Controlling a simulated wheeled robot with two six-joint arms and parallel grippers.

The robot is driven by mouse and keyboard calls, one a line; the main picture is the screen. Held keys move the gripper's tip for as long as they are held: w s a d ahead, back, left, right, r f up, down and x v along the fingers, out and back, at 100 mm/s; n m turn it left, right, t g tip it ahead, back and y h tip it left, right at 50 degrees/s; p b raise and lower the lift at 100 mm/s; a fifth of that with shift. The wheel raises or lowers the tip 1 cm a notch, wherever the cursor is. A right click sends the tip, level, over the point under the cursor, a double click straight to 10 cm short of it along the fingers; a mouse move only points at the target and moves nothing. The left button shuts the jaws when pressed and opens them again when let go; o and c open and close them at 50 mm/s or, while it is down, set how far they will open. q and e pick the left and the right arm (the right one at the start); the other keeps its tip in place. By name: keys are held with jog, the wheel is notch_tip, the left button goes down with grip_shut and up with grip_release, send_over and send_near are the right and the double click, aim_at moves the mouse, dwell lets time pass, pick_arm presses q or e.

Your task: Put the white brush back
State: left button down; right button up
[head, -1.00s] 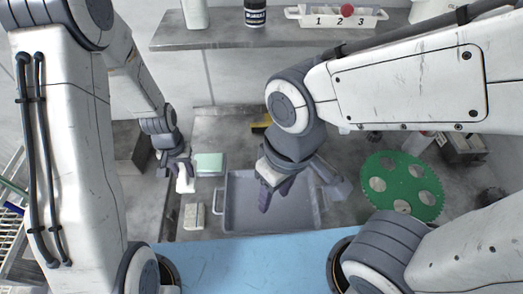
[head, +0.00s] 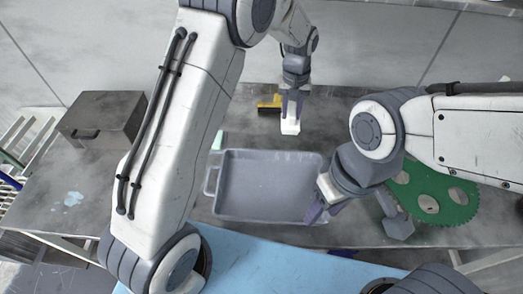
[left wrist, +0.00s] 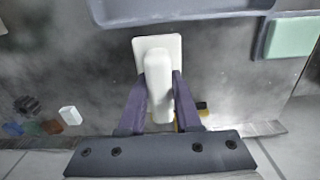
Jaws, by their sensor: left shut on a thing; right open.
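The white brush (head: 290,127) is in my left gripper (head: 291,105), behind the grey tray near the table's far side. In the left wrist view the fingers of my left gripper (left wrist: 160,85) are shut on the handle of the white brush (left wrist: 158,50), whose broad white end points away from the gripper. I cannot tell whether the brush touches the table. My right gripper (head: 323,208) is open and empty at the tray's right edge.
The grey tray (head: 270,185) is empty. A yellow-and-black thing (head: 268,102) lies just left of my left gripper. A green disc with holes (head: 450,205) is at the right. A metal box (head: 100,120) stands at the left. A small white block (left wrist: 70,115) lies nearby.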

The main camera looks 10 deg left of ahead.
pick_arm(q)
jog(key=shift+w+d+b, duration=0.2)
jog(key=shift+d, duration=0.25)
jog(key=shift+w+d+b, duration=0.2)
jog(key=shift+d, duration=0.25)
jog(key=a+f, duration=0.2)
jog(key=a, duration=0.1)
jog(key=a+f, duration=0.2)
jog(key=a, duration=0.2)
jog(key=a+f+p, duration=0.1)
jog(key=a+f, duration=0.1)
jog(key=a, duration=0.2)
jog(key=shift+s+a+f, duration=0.1)
jog(key=shift+f, duration=0.1)
jog(key=shift+a+f+p, duration=0.1)
jog(key=shift+f+p, duration=0.25)
jog(key=shift+f, duration=1.7)
pick_arm(e)
jog(key=shift+f, duration=0.1)
pick_arm(q)
jog(key=shift+f, duration=0.1)
jog(key=c, duration=0.6)
grip_release()
